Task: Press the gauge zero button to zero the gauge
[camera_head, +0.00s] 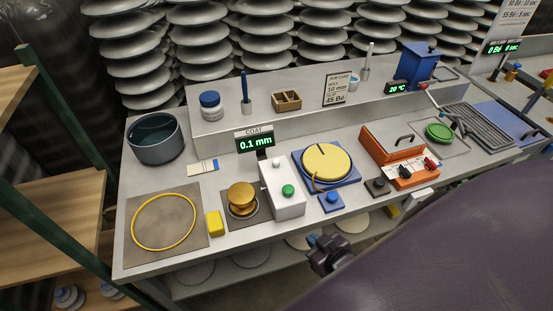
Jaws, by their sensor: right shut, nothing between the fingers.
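The gauge display (254,141) is headed COAT and reads 0.1 mm in green. In front of it stands a white box (283,205) with a green button (288,189) on its face and a small knob on top. A blue block with a round button (331,198) and a dark block with a button (379,183) sit further right; no label tells which one zeroes the gauge. My right gripper (318,244) is shut and empty, at the bench's front edge, below the blue block in the picture and apart from the buttons. My left gripper is not in view.
A brass-coloured stacked piece (241,196) and a yellow block (215,223) stand left of the white box. A yellow-topped turntable (326,161) and an orange box (393,152) stand right. A grey pot (155,138) is back left. My purple arm hides the lower right.

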